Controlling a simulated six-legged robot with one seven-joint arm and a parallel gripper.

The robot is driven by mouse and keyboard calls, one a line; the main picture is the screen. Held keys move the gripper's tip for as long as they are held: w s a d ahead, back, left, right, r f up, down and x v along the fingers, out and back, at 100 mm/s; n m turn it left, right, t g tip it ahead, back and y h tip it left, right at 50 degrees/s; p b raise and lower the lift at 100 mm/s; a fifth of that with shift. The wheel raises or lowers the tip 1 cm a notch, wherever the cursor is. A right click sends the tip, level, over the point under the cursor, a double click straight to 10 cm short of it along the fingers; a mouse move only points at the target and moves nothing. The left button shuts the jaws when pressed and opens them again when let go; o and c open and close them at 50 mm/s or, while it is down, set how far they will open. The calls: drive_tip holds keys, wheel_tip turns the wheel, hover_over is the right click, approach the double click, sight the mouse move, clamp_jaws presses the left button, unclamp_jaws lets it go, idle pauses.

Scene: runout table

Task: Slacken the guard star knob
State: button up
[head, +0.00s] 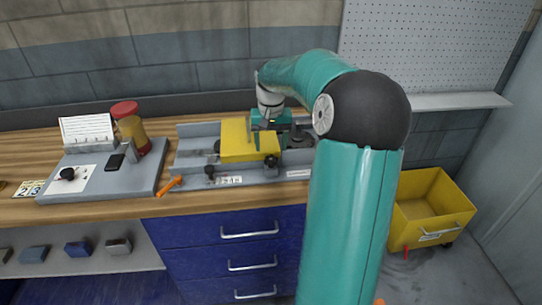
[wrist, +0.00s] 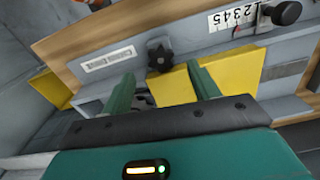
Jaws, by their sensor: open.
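The black star knob (head: 271,160) sits at the front right corner of the yellow guard (head: 236,141) in the head view. In the wrist view the star knob (wrist: 160,55), with its rounded lobes, shows just beyond the fingers and roughly midway between them. The yellow guard (wrist: 238,68) spreads behind and to the right of the right finger. My gripper (wrist: 161,84) is open, its two green fingers apart with nothing held. In the head view my gripper (head: 270,117) is over the back of the guard, and its fingertips are hidden there.
A second black knob (head: 210,171) stands left of the number scale (head: 230,180). An orange handle (head: 169,186) lies at the fixture's left end. A grey stand (head: 107,170) and a red-capped jar (head: 130,125) are farther left. A yellow bin (head: 430,207) is on the floor right.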

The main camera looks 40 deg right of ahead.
sight(271, 160)
wheel_tip(271, 160, down, 5)
drive_tip(key=shift+f, duration=0.1)
drive_tip(key=shift+c, duration=0.2)
drive_tip(key=c, duration=0.9)
